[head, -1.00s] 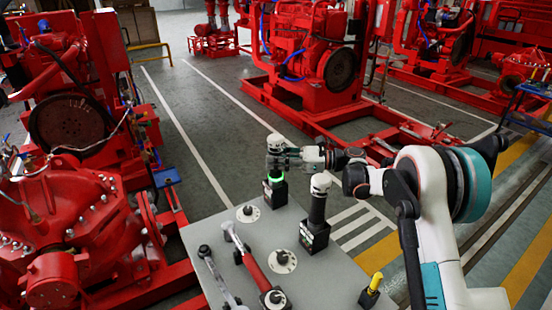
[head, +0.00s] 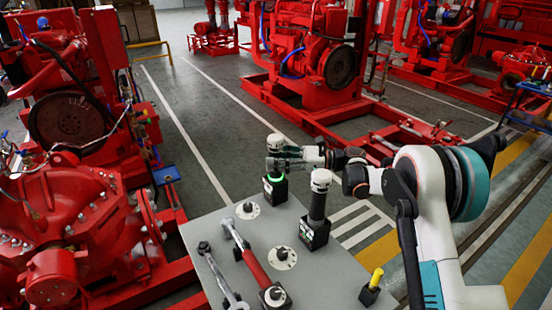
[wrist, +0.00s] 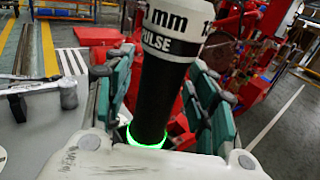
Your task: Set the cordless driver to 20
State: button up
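A dark upright cordless tool with a white head (head: 275,143) and a glowing green ring stands in a black base (head: 275,190) at the table's far edge. In the wrist view its dark barrel (wrist: 163,95) runs between my gripper's teal fingers, with "mm" and "PULSE" printed on the white head and the green ring below. My gripper (head: 292,157) is at its upper part; whether the fingers touch it is unclear. A similar tool (head: 318,205) without a lit ring stands nearer in another black base. I cannot read a setting of 20 on either.
The grey table (head: 215,232) also bears a red-handled wrench (head: 255,265), another wrench (head: 220,275), white discs (head: 283,258) and a yellow-topped item (head: 374,280). Red pumpsets (head: 70,200) stand left and behind. Striped floor lies right of the table.

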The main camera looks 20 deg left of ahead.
jog(key=shift+d, duration=0.15)
jog(key=v, duration=1.1)
jog(key=shift+d, duration=0.35)
